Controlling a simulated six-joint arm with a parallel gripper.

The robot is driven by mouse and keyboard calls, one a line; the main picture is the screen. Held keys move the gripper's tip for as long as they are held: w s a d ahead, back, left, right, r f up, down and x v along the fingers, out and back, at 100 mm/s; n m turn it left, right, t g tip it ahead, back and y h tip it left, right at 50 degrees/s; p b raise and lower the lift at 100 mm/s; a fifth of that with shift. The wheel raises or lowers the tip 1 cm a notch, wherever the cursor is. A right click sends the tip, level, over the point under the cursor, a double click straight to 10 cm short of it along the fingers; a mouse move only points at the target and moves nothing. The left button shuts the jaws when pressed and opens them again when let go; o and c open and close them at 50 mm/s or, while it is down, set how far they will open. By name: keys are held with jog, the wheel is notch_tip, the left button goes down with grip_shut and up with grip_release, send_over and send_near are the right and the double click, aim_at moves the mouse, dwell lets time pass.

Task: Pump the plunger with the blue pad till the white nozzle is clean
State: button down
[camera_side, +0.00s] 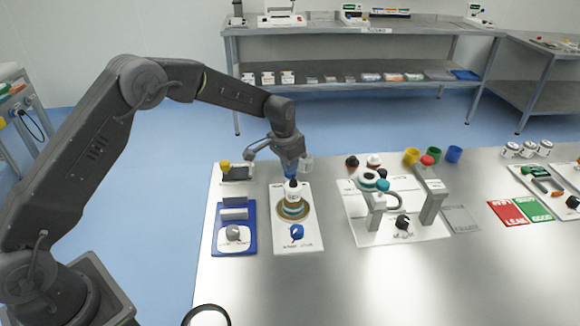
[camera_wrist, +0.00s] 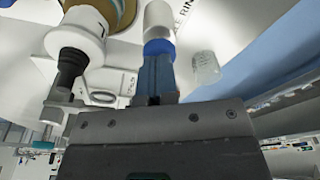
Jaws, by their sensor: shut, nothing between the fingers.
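In the wrist view, a white plunger post (camera_wrist: 158,18) has a blue pad (camera_wrist: 158,47) on its near end. The white nozzle (camera_wrist: 75,42) is left of the pad in the wrist view, above a gold ring (camera_side: 292,211) and with a black tip. Whether its surface is clean cannot be told.
A clear cup-like part (camera_wrist: 206,66) is close to the right of my fingers. A blue knob (camera_side: 297,232) sits at the front of the white plate (camera_side: 299,246). A blue-based station (camera_side: 234,249) stands left, and a larger white board (camera_side: 366,238) stands right.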

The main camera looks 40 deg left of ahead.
jog(key=shift+r, duration=1.9)
notch_tip(320, 180, up, 6)
